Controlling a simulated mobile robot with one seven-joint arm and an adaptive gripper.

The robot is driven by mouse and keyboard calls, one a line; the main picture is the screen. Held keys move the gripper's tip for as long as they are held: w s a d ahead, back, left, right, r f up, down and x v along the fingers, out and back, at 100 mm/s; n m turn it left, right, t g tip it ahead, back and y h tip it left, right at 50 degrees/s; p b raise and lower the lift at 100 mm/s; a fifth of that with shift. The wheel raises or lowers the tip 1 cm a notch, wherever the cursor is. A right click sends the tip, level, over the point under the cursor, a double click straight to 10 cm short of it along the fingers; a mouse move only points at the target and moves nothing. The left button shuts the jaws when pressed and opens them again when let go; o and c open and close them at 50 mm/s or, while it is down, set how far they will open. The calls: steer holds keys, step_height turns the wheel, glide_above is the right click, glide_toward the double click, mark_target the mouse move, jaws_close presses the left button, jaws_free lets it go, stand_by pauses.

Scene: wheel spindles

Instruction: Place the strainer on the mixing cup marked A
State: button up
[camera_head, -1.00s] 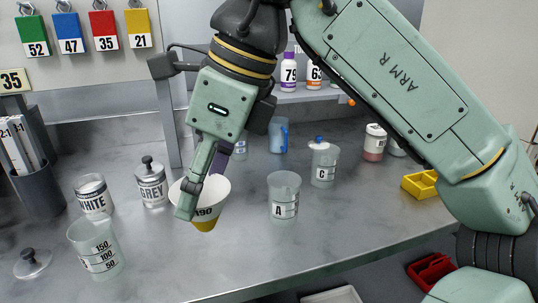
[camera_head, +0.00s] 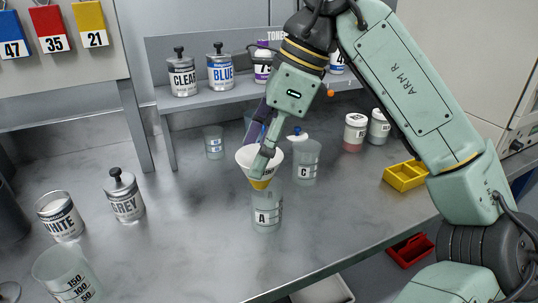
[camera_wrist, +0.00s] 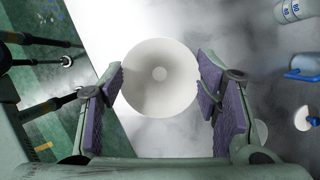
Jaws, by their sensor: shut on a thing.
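The strainer (camera_head: 246,157) is a white paper-like cone with a yellow tip. My gripper (camera_head: 264,155) is shut on it and holds it about upright. In the wrist view the strainer (camera_wrist: 160,80) is a white round opening between the purple pads of my gripper (camera_wrist: 162,88). The clear mixing cup marked A (camera_head: 267,212) stands on the bench. In the head view the yellow tip overlaps the cup's rim at its upper left. The tip appears at or just above the rim; I cannot tell whether they touch.
Cup C (camera_head: 306,165) stands close behind, to the right of cup A. Grey (camera_head: 126,200) and white (camera_head: 60,218) cans and a graduated cup (camera_head: 66,277) stand left. A yellow bin (camera_head: 405,176) lies right. The bench in front of cup A is clear.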

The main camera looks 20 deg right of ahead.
mark_target(271, 163)
steer(key=shift+w+d, duration=0.2)
steer(key=shift+d, duration=0.3)
steer(key=shift+w+d, duration=0.15)
steer(key=shift+d, duration=0.35)
step_height(271, 163, down, 3)
steer(key=shift+r+p, duration=0.1)
steer(key=shift+p, duration=0.45)
steer(key=shift+a+f, duration=0.1)
steer(key=shift+f, duration=0.35)
steer(key=shift+f+b, duration=0.35)
steer(key=o, duration=0.8)
steer(key=shift+r, duration=0.1)
steer(key=shift+c, duration=0.2)
